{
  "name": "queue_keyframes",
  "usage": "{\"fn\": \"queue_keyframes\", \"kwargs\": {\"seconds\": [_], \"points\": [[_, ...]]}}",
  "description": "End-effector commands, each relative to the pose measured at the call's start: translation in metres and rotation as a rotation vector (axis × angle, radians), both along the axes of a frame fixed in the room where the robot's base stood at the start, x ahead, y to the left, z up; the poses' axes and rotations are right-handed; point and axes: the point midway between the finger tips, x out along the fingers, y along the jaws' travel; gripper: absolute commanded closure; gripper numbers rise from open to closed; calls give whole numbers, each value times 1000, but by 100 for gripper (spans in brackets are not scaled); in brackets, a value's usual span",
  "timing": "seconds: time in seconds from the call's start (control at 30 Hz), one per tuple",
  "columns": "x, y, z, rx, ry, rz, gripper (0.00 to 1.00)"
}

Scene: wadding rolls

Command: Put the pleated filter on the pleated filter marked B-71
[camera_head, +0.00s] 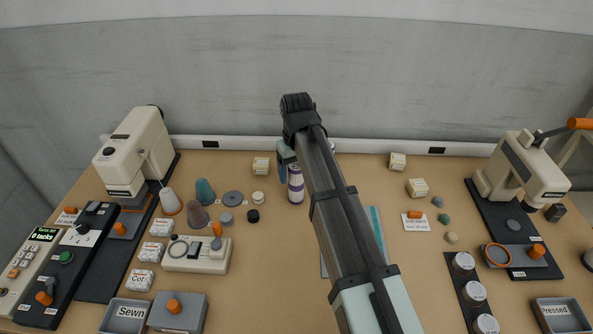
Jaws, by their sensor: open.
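No B-71 marking can be read at this size, so I cannot tell which piece is the marked pleated filter. Small cream, box-like pieces with faint markings may be the pleated filters: one at the back left (261,166), one at the back right (397,161) and another in front of that one (417,187). My gripper (286,160) is open, pointing down at the back centre and mostly hidden behind my arm. A white and purple cylinder (296,190) stands upright just below it in the picture; I cannot tell whether they touch.
A cream sewing machine (132,150) stands left, a cream lever press (524,165) right. Spools, discs, labelled packs and a cream device (197,254) crowd the left half. A "Sewn" tray (124,314) and "Pressed" tray (560,315) sit in front. Bare table shows left of my arm.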

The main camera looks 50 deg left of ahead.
Motion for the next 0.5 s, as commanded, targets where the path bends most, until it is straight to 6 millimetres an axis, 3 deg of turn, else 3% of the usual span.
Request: {"fn": "queue_keyframes", "kwargs": {"seconds": [0.17,0.5], "points": [[1,1,18,3,-1,0,23],[1,1,77,2,-1,0,23]]}}
